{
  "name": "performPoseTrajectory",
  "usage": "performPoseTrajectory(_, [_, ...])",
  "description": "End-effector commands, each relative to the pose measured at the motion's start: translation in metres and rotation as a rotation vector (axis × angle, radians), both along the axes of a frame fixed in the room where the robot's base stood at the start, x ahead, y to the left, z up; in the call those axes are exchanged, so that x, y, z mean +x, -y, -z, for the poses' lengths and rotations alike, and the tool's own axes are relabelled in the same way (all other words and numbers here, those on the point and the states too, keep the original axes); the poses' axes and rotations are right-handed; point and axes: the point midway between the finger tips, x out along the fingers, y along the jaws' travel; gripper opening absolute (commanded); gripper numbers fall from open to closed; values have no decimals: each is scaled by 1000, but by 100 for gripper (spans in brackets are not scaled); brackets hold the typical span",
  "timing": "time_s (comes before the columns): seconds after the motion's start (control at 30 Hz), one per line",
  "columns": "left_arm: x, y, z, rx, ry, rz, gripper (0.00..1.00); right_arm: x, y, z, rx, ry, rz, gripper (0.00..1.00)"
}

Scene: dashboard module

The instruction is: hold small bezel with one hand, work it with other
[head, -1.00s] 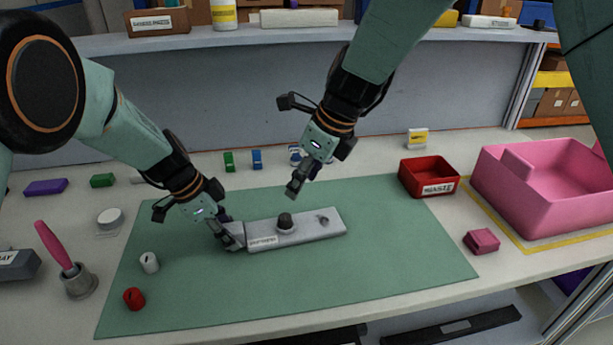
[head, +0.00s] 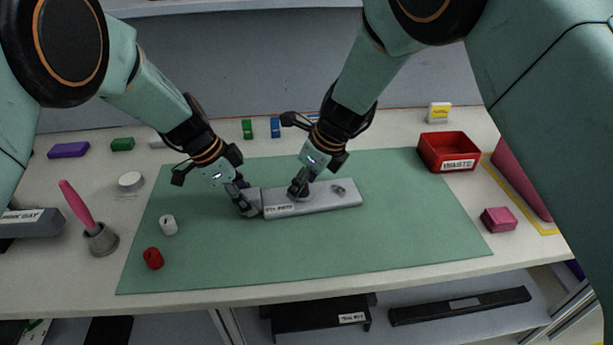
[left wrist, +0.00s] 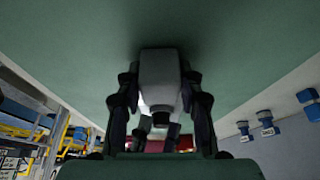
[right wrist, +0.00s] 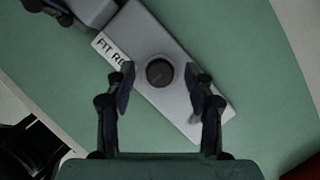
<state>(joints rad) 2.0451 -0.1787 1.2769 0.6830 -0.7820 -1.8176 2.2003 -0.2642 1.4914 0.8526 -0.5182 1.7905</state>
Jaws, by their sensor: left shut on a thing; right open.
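The small bezel (head: 330,204) is a grey bar with a white label, lying on the green mat (head: 410,220). My left gripper (head: 247,205) is shut on its left end; the left wrist view shows the grey end (left wrist: 160,78) between the fingers. My right gripper (head: 298,188) is open above the bezel. In the right wrist view the dark round knob (right wrist: 159,72) on the bezel lies between the open fingertips (right wrist: 160,85), apart from both. In the head view the right gripper hides the knob.
A white cylinder (head: 168,225) and a red cylinder (head: 153,258) stand on the mat's left. A red waste bin (head: 447,152) and a pink block (head: 499,220) are at the right. A pink-handled brush in a grey cup (head: 101,240) stands left. The mat's front is clear.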

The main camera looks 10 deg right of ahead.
Motion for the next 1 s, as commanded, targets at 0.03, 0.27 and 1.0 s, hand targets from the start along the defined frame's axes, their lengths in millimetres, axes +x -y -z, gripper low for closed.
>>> performPoseTrajectory(0.03, [0,0,1,1,-1,-1,0,0,0,0,0,0,0,54])
performPoseTrajectory(0.27, [0,0,1,1,-1,-1,0,0,0,0,0,0,0,44])
performPoseTrajectory(1.0, [0,0,1,1,-1,0,0,0,0,-1,0,0,0,0])
